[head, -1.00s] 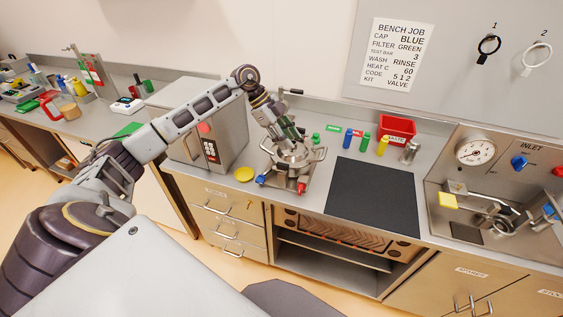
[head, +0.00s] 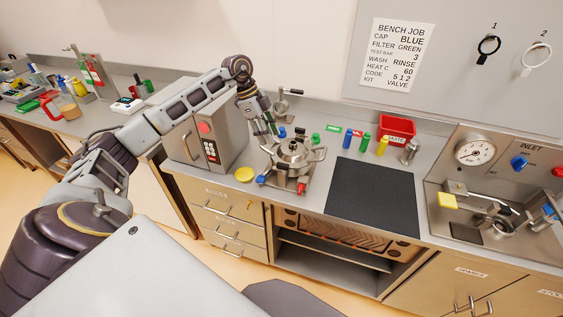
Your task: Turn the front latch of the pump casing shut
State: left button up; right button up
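The pump casing (head: 292,154) is a round steel body with a lid, on a steel base plate on the bench. Small coloured handles sit around it: a blue one (head: 263,180) at the front left, a red one (head: 301,188) at the front right and a blue one (head: 282,132) at the back. I cannot tell the latch positions at this size. My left gripper (head: 267,130) points down behind and left of the casing, apparently clear of its lid. Its fingers are small and dark, so I cannot tell whether they are open. My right gripper is not in view.
A steel box with a keypad (head: 210,148) stands left of the casing, and a yellow disc (head: 244,174) lies in front of it. A black mat (head: 372,198) lies to the right. Small bottles and a red bin (head: 397,128) stand behind.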

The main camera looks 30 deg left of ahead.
aim_at(282, 164)
pick_arm(q)
jog(key=p+x, duration=0.2)
jog(key=x, duration=1)
jog(key=shift+d+f, duration=0.1)
jog(key=shift+f, duration=0.25)
grip_shut()
